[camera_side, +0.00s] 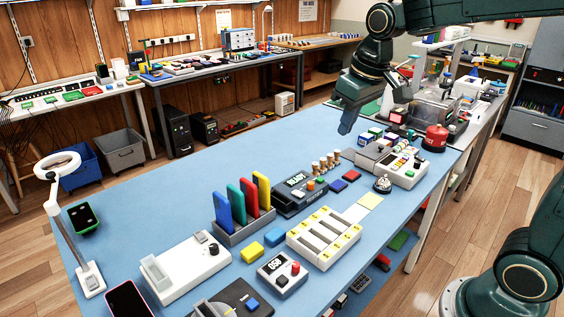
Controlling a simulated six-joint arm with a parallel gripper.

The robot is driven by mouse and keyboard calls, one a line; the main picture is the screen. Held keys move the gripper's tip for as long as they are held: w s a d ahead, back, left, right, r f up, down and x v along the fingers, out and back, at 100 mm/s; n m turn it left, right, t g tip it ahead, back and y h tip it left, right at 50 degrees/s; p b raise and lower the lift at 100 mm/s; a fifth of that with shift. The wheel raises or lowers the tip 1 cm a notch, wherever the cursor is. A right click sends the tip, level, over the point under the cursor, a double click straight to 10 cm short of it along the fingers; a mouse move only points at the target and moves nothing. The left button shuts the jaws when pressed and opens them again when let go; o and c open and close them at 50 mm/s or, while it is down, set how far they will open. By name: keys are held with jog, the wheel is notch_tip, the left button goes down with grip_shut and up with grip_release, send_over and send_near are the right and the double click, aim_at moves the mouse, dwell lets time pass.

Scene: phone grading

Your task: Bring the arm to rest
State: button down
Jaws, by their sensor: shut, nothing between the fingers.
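My gripper (349,122) hangs over the far half of the blue work table (185,170), pointing down. It is shut and holds nothing. My dark green arm reaches in from the top right, with its lower part at the right edge of the picture. The gripper appears to be above the table surface, clear of the things below it; the exact height is hard to tell.
A rack with several coloured upright slabs (236,204), a white tray (322,238) and a white device (187,268) stand on the table. A red container (435,138) stands right of the gripper.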

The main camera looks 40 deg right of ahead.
jog(key=s+a+t, duration=0.1)
jog(key=s, duration=0.8)
jog(key=s+a+f+t, duration=0.1)
jog(key=s, duration=0.9)
jog(key=shift+a+f, duration=0.3)
